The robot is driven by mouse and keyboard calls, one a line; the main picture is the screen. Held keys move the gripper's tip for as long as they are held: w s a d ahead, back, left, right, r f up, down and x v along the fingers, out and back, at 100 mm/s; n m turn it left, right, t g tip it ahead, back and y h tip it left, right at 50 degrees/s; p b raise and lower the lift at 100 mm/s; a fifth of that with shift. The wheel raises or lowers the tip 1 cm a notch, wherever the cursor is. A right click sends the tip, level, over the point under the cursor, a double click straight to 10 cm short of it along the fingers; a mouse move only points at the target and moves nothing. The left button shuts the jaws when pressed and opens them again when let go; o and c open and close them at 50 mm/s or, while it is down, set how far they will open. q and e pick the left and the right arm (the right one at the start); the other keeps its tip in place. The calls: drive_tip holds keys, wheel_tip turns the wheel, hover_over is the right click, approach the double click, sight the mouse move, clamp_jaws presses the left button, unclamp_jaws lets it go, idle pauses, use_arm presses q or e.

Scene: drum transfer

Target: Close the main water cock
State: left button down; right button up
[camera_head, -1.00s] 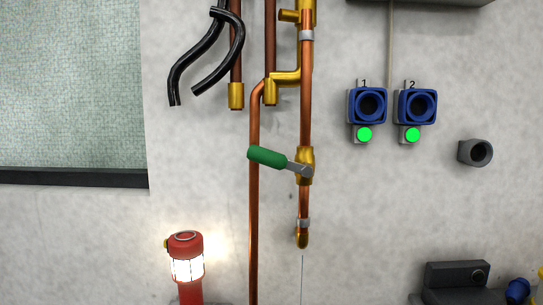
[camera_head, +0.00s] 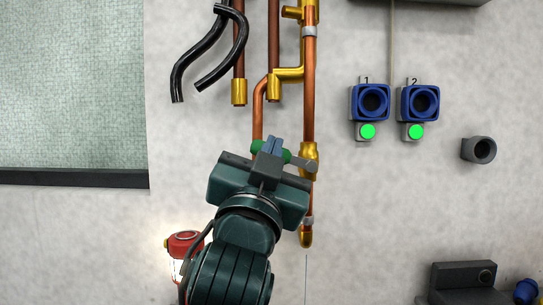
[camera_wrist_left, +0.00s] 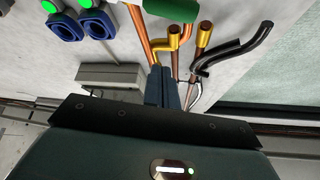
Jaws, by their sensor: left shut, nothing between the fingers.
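The water cock is a brass valve (camera_head: 308,160) on the right copper pipe. Its lever has a green grip (camera_head: 257,147) that points left, roughly horizontal, with a grey stem (camera_head: 300,162) at the valve. My left gripper (camera_head: 272,147) is in front of the grip and hides its middle. Its fingers are shut with nothing between them. In the left wrist view the fingers (camera_wrist_left: 162,86) point towards the wall, and the green grip (camera_wrist_left: 172,9) crosses the top edge. I cannot tell whether the fingers touch the grip. My right gripper is not in view.
Copper pipes (camera_head: 309,80) run down the wall, with black hoses (camera_head: 220,65) at upper left. Two blue sockets (camera_head: 370,102) with green lights are to the right. A red lantern (camera_head: 184,243) stands below, partly behind my arm. The wall between the pipes and sockets is clear.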

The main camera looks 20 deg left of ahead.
use_arm(q)
drive_tip(key=w+a+p, duration=0.2)
drive_tip(key=w, duration=0.5)
drive_tip(key=shift+w, duration=0.3)
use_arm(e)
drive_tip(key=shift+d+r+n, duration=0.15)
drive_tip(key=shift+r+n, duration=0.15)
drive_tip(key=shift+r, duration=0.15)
use_arm(q)
drive_tip(key=shift+a+r, duration=0.1)
drive_tip(key=f+n+y+b, duration=0.1)
drive_tip(key=a+f+n+b, duration=0.1)
drive_tip(key=b, duration=0.1)
drive_tip(key=shift+s+f+y, duration=0.15)
drive_tip(key=shift+f+y, duration=0.25)
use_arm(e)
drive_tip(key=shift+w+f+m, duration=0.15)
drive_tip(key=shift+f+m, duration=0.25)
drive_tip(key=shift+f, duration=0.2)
